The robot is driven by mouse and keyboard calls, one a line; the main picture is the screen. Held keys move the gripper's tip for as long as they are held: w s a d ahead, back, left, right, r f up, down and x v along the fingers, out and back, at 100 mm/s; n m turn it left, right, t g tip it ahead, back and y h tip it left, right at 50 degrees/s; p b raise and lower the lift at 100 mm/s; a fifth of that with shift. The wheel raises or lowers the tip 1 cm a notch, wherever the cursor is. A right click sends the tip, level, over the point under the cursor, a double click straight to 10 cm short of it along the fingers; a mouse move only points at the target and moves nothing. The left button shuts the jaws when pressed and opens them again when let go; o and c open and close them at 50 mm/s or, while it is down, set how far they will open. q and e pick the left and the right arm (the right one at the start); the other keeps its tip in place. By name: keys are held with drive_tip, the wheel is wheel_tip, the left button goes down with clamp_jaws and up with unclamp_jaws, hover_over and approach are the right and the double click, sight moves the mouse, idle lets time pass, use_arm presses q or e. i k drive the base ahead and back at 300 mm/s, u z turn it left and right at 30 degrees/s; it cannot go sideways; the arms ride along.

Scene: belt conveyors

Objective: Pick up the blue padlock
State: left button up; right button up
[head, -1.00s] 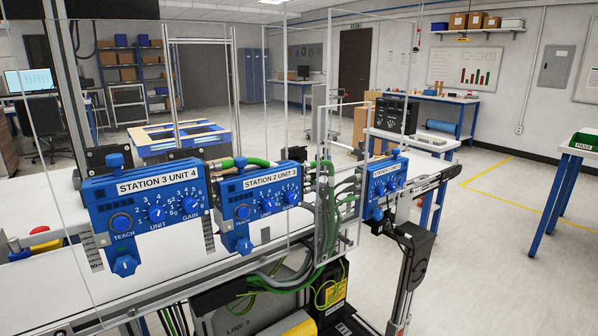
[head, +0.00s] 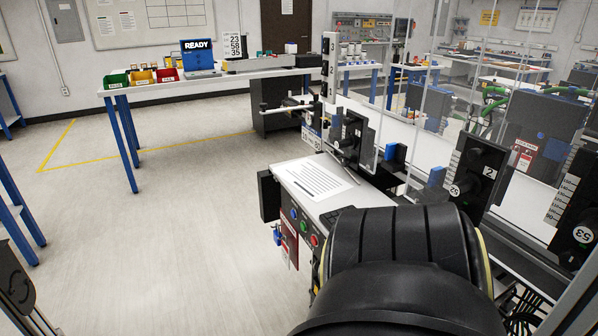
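I cannot make out a blue padlock for certain. A small blue item (head: 277,235) hangs beside a red and white tag (head: 291,240) on the front side of the conveyor end, below its push buttons. It is too small to tell what it is. Neither of my grippers shows in the head view. A large black rounded link, which looks like part of my arm, fills the bottom centre and hides part of the conveyor.
A conveyor (head: 314,198) with a printed sheet (head: 315,181) runs back to the right, with clear panels and dark devices along it. A table (head: 222,76) holds green, yellow and red bins and a READY display (head: 201,55). The floor (head: 170,220) at left is open.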

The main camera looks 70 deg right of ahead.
sight(277, 234)
drive_tip(key=z, duration=2.2)
